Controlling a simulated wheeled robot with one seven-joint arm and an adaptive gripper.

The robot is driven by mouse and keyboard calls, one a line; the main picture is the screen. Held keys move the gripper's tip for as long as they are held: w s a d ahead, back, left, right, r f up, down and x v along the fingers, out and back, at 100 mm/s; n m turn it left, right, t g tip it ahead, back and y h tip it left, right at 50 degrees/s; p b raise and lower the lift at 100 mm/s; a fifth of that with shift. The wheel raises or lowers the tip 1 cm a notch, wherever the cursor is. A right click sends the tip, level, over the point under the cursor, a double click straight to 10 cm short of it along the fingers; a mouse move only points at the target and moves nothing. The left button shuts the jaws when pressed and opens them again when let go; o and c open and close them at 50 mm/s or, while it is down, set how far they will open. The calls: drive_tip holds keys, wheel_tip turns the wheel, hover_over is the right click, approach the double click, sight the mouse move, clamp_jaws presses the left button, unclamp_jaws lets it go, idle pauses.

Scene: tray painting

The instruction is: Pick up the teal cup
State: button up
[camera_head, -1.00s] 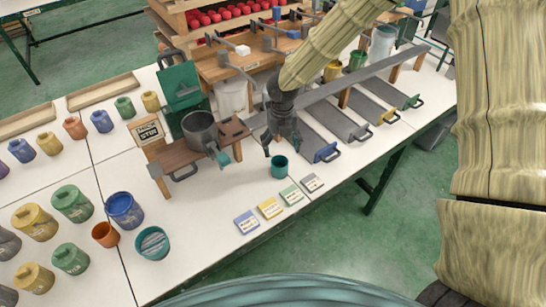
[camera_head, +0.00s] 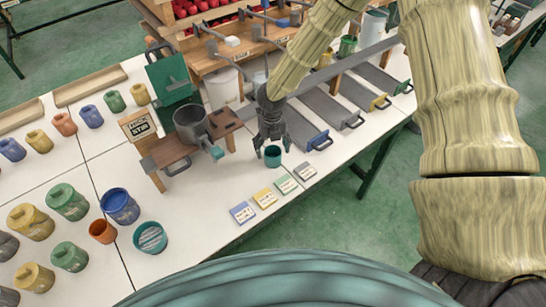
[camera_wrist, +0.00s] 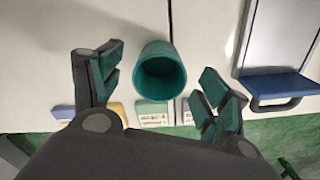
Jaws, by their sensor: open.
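The small teal cup (camera_head: 272,157) stands upright on the white table near its front edge, above the row of small labelled cards in the head view. In the wrist view the teal cup (camera_wrist: 161,73) shows its open mouth and looks empty. My gripper (camera_head: 270,145) is over the cup and very close to it. In the wrist view my gripper (camera_wrist: 165,90) is open, with one finger left of the cup and one right of it. Gaps show between the cup and both fingers. I cannot tell the exact height of the fingertips against the cup.
Labelled cards in blue (camera_head: 243,212), yellow (camera_head: 265,198), green (camera_head: 286,184) and grey (camera_head: 304,171) lie in front of the cup. A grey tray with a blue handle (camera_head: 321,139) is close at right. A wooden stand with a grey pot (camera_head: 188,125) is at left.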

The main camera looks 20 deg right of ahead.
sight(273, 153)
drive_tip(key=shift+f+p, duration=0.5)
drive_tip(key=shift+f, duration=1.25)
drive_tip(key=c, duration=1.1)
drive_tip(key=shift+r, duration=0.15)
